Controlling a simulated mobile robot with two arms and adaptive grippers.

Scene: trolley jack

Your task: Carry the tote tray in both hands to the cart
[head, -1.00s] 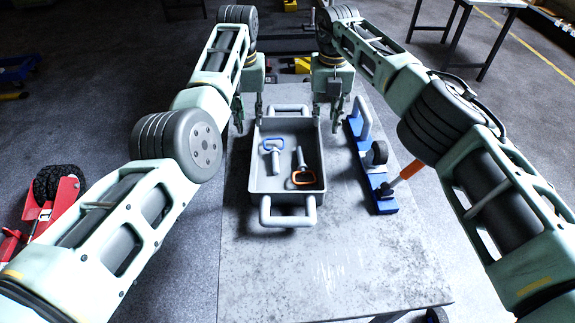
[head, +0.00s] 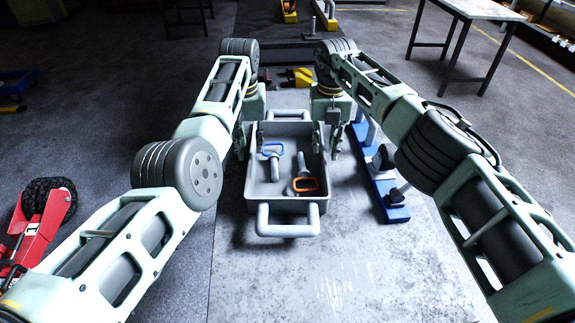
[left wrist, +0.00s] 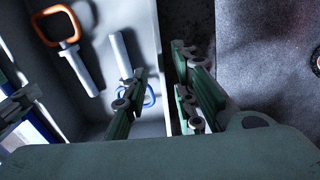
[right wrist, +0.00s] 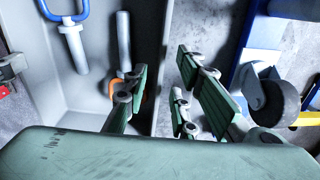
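The grey tote tray (head: 270,202) stands on the worktable, with a bar handle at its near end and one at its far end. Inside lie a tool with a blue loop handle (head: 272,152) and one with an orange loop handle (head: 305,185). My left gripper (head: 250,140) straddles the tray's left wall, one finger inside and one outside. My right gripper (head: 326,140) straddles the right wall the same way. Both wrist views show the fingers apart, with the wall between them. I cannot pick out the cart for certain.
A blue rack (head: 396,212) with a caster wheel stands close to the tray's right. The near part of the table (head: 320,285) is bare. A red wheeled thing (head: 35,235) is on the floor at left. Another table (head: 470,12) stands at back right.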

